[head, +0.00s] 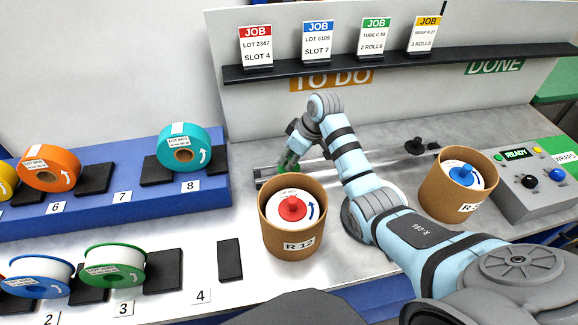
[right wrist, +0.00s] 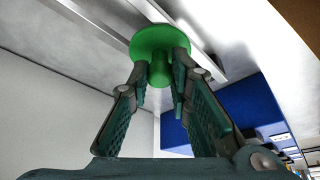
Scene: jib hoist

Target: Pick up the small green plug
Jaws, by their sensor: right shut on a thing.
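The small green plug (right wrist: 150,42) is a round disc with a short stem, near the top of the right wrist view. My right gripper (right wrist: 160,78) is shut on its stem, one finger on each side. In the head view the plug (head: 288,168) is a small patch of green, partly hidden, under my right gripper (head: 291,160), behind the cardboard tub marked R 12. I cannot tell whether the plug touches the surface below. My left gripper is not in view.
The R 12 tub (head: 290,247) with a red knob stands in front of the gripper. Another tub (head: 445,199) with a blue knob stands right of my arm. A metal rail (head: 390,152) runs behind. A blue rack (head: 110,210) of tape rolls lies left.

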